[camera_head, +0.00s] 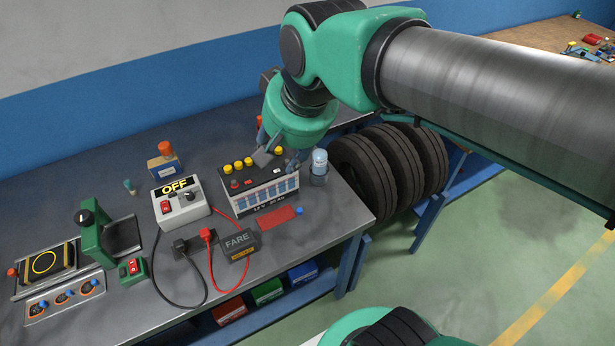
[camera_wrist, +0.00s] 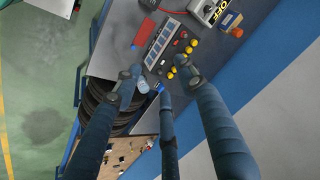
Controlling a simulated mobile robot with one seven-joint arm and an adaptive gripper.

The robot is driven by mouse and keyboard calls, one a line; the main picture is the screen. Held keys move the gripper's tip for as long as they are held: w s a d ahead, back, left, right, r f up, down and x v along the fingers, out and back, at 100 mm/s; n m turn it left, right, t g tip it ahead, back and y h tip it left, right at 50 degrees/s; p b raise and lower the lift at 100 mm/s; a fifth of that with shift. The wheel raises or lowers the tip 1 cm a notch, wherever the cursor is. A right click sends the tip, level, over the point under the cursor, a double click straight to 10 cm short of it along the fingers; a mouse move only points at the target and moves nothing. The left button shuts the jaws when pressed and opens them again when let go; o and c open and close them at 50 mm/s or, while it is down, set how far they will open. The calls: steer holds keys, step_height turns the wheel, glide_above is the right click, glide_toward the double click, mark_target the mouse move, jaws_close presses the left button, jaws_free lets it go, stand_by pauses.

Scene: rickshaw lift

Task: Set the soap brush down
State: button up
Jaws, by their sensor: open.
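I cannot pick out the soap brush with certainty. A clear jar with a pale blue top (camera_head: 319,163) stands at the bench's right edge; it also shows in the wrist view (camera_wrist: 122,94), beside one finger. My gripper (camera_head: 282,158) is low behind the battery box (camera_head: 268,197), left of the jar. In the wrist view my gripper (camera_wrist: 160,82) has its three fingers spread, open. A small blue thing (camera_wrist: 158,87) shows between the fingers, partly hidden by the middle fingertip; I cannot tell what it is. No held object is clear.
The grey bench (camera_head: 130,310) carries an OFF switch box (camera_head: 180,205), a FARE box (camera_head: 239,244) with cables, a green stand (camera_head: 92,240) and a small box with an orange top (camera_head: 165,160). Tyres (camera_head: 385,170) stand right of the bench. Bare bench lies at front left.

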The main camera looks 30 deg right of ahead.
steer(key=s+d+f+n, duration=0.2)
steer(key=s+f, duration=0.1)
steer(key=s, duration=0.5)
steer(key=shift+d+f+n+h, duration=0.25)
steer(key=shift+f+n+h, duration=0.05)
steer(key=shift+n, duration=0.1)
stand_by(0.8)
